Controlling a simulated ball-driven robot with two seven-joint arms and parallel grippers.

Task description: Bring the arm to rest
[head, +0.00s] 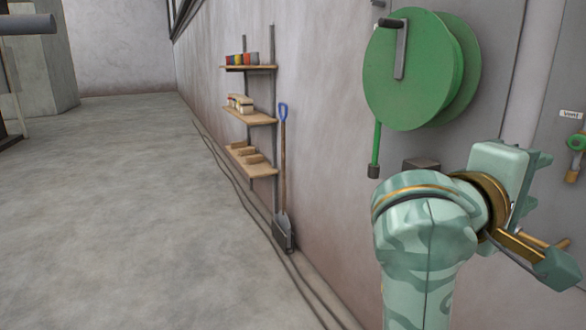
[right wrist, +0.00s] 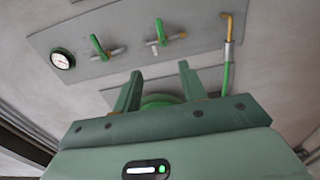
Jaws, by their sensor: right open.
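My right arm (head: 425,245) stands bent at the lower right of the head view, in front of the wall. In the right wrist view my right gripper (right wrist: 160,85) is open, with its two green fingers apart and nothing held between them. Beyond the fingers is a grey wall panel, and a round green part (right wrist: 160,101) shows low between them. I cannot tell how near the fingers are to it. My left gripper is in neither view.
A green hose reel (head: 412,70) hangs on the wall just above my right arm. Wall shelves (head: 250,118) and a shovel (head: 283,165) stand further left. Valve handles (right wrist: 98,45) and a gauge (right wrist: 62,59) sit on the panel. The floor at left is clear.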

